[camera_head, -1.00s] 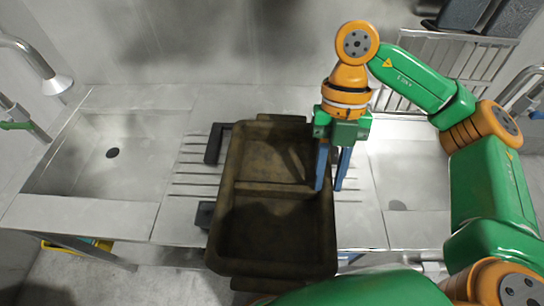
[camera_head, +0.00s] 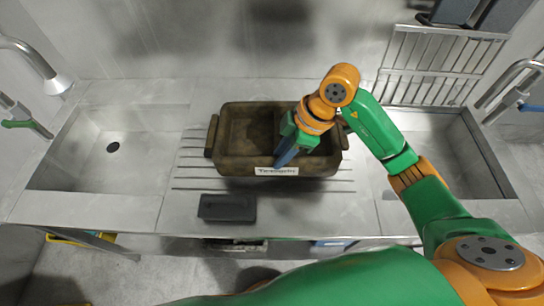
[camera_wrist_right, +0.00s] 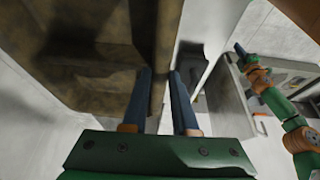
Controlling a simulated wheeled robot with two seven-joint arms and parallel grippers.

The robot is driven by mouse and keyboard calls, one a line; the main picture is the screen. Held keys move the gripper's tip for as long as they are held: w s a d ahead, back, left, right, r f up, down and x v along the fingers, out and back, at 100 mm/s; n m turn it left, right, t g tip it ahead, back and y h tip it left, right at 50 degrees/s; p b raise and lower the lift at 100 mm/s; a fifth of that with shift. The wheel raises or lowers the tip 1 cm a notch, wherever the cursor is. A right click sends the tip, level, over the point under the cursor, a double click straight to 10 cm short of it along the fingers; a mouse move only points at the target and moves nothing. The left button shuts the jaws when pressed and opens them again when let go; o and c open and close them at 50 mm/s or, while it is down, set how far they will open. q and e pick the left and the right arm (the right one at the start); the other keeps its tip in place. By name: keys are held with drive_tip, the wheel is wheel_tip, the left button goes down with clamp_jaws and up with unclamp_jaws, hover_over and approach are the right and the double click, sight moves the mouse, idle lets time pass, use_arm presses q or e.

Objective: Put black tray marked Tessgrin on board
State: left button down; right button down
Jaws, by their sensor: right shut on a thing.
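The dark brown-black tray (camera_head: 232,165), with a white label reading Tessgrin (camera_head: 277,171) on its front wall, lies lengthwise left to right over the ribbed draining board (camera_head: 190,183) between two sinks. I cannot tell whether it touches the board. My right gripper (camera_head: 285,157) is shut on the tray's front wall, near the label. In the right wrist view the tray's wall (camera_wrist_right: 165,45) runs between the blue fingers. Another green and orange arm, apparently my left, shows there with a blue tip (camera_wrist_right: 239,48); its jaw opening is unclear.
A small black box (camera_head: 227,207) lies on the board in front of the tray. An empty sink (camera_head: 130,145) is on the left, and another (camera_head: 450,135) on the right. A wire rack (camera_head: 440,65) stands at the back right. Taps flank both sides.

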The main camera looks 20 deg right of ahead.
drive_tip(key=x, duration=0.3)
drive_tip(key=w+p+x, duration=0.1)
drive_tip(key=x, duration=0.1)
drive_tip(key=shift+w+d+f, duration=0.15)
drive_tip(key=shift+d+f, duration=0.05)
drive_tip(key=shift+f, duration=0.6)
drive_tip(key=c, duration=0.7)
unclamp_jaws()
drive_tip(key=shift+r, duration=0.1)
drive_tip(key=v, duration=1.2)
drive_tip(key=shift+d, duration=0.1)
